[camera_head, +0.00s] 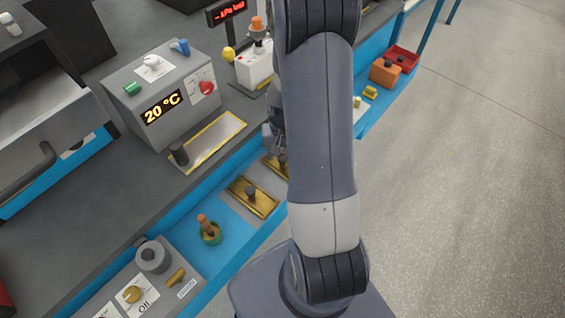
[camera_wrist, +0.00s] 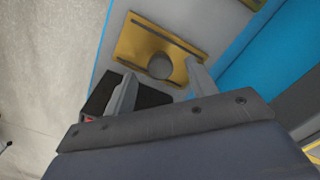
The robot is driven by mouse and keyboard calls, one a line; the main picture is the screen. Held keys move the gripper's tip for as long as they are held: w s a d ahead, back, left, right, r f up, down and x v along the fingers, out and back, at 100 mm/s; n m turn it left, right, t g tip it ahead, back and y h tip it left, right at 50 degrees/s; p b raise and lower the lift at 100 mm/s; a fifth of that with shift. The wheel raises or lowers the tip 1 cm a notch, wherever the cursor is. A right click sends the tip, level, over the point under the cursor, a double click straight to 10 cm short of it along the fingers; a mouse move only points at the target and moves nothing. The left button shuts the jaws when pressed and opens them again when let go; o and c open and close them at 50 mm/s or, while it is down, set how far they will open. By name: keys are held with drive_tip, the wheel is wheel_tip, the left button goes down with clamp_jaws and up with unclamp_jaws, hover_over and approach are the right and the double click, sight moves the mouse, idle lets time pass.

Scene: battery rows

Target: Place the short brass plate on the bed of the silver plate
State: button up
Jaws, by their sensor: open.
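A brass plate with a dark round knob lies under my gripper in the wrist view (camera_wrist: 135,45); in the head view a brass plate (camera_head: 268,163) is partly hidden behind my arm. Another knobbed brass plate (camera_head: 247,204) lies nearer on the blue shelf. The silver plate (camera_head: 214,139), yellow-edged with a dark knob at one end, lies on the grey bench before the 20 °C box. My gripper (camera_wrist: 162,86) is open and empty, its fingertips apart near the plate's knob; whether they touch is unclear. In the head view my arm mostly hides the gripper.
The temperature box (camera_head: 165,95) stands behind the silver plate. A green-based orange knob (camera_head: 208,228) and a grey control panel (camera_head: 150,275) are nearer on the shelf. Red and orange boxes (camera_head: 384,72) stand at the far end. A black object (camera_wrist: 150,97) lies near the fingers. Open floor is right.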

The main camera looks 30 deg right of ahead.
sight(283, 157)
drive_tip(key=shift+f, duration=1.55)
drive_tip(key=shift+c, duration=0.3)
clamp_jaws()
